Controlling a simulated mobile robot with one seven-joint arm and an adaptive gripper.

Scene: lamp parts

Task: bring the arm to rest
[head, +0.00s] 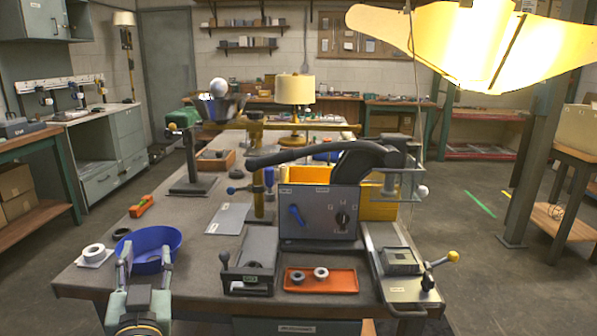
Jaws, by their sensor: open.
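My gripper (147,250) is at the lower left, over the near left corner of the workbench (200,265). Its two fingers stand apart with nothing visibly held between them. A blue bowl (150,238) shows behind and between the fingers. I cannot tell from this one view whether the fingers touch the bowl. A lamp with a cream shade (295,90) and a brass-coloured base (293,139) stands upright farther back on the bench.
A white ring (94,252) lies left of the bowl. An orange tray (320,281) with two small rings, a grey machine (318,212) with a black lever and a clamp stand (193,160) occupy the bench. A lit yellow lamp (480,40) hangs at the upper right.

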